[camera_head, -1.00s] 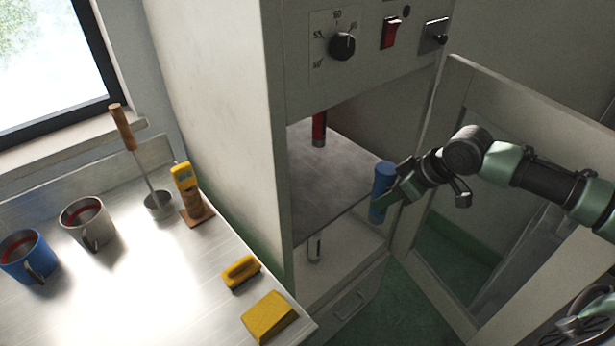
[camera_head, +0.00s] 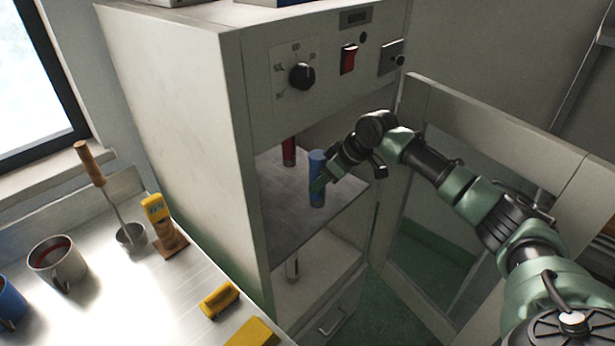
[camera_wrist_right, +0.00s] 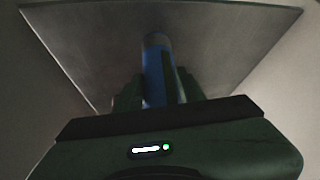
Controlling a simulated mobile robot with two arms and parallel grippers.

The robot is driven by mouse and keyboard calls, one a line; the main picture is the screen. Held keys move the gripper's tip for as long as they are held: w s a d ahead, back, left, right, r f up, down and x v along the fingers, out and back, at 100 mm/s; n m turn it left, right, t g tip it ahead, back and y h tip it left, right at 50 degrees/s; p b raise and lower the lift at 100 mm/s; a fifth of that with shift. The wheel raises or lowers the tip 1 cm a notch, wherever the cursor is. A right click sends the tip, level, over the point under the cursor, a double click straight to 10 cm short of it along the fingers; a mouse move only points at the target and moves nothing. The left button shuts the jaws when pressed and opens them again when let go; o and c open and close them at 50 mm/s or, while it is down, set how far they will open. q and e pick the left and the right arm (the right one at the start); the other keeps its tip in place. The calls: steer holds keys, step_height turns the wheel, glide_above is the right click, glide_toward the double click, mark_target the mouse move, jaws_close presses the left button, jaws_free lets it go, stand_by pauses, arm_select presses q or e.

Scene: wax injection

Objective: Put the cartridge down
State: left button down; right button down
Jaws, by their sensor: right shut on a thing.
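The blue cartridge (camera_head: 316,165) is upright in my right gripper (camera_head: 322,183), over the grey shelf of the open cabinet. In the right wrist view the cartridge (camera_wrist_right: 157,70) stands between the two fingers of the right gripper (camera_wrist_right: 160,92), which are shut on it. I cannot tell whether its lower end touches the shelf (camera_head: 275,222). A red cartridge (camera_head: 289,150) is further back in the cabinet, its top hidden by the panel. My left gripper is not in view.
The cabinet's door (camera_head: 480,130) stands open on the right, behind my right arm. Above the opening are a black knob (camera_head: 302,76) and a red switch (camera_head: 349,58).

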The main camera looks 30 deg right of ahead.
mark_target(326, 161)
steer(key=w, duration=0.1)
steer(key=w+a, duration=0.1)
steer(key=w+a+f+p, duration=0.1)
steer(key=w, duration=0.1)
steer(key=shift+a, duration=0.15)
steer(key=shift+f, duration=0.2)
steer(key=shift+s, duration=0.15)
steer(key=c, duration=0.9)
jaws_free()
steer(key=shift+f, duration=0.15)
steer(key=shift+o, duration=0.2)
steer(key=b+v, duration=0.1)
steer(key=v, duration=1.1)
